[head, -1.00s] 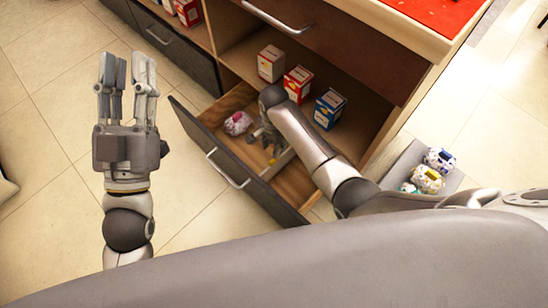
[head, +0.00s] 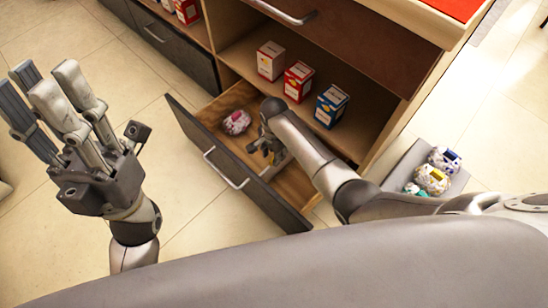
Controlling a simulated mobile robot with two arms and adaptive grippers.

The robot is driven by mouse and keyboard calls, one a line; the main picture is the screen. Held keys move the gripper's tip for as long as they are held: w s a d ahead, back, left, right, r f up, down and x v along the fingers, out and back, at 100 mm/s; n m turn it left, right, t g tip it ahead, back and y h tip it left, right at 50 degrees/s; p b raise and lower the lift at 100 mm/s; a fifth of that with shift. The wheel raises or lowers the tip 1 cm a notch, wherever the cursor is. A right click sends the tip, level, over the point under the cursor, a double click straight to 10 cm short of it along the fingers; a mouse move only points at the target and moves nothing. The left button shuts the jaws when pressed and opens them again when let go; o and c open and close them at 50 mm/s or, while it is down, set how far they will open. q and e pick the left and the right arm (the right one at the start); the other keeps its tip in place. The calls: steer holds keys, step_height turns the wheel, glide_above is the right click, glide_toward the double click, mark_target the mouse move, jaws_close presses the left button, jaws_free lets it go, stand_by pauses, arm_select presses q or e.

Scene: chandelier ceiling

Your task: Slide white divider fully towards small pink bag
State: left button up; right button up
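The open drawer (head: 208,148) has a dark front and a wooden inside. The small pink bag (head: 237,122), pink and white, lies at its left end. A short pale piece, which looks like the white divider (head: 282,158), shows beside my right gripper (head: 266,148). The gripper reaches down into the drawer, right of the bag and apart from it. My arm hides much of the divider, and I cannot tell whether the gripper touches it or how far its fingers are closed. My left gripper (head: 50,95) is raised, empty and open over the floor at left.
Red-and-white (head: 271,61), red (head: 297,81) and blue (head: 331,106) boxes stand on the shelf behind the drawer. A grey tray (head: 405,165) with several patterned bags is at right. The tiled floor left of the drawer is clear.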

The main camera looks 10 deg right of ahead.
steer(key=shift+f+b, duration=0.4)
steer(key=shift+f, duration=0.25)
steer(key=shift+f+b, duration=0.45)
steer(key=shift+f, duration=0.35)
steer(key=shift+c, duration=0.2)
jaws_close()
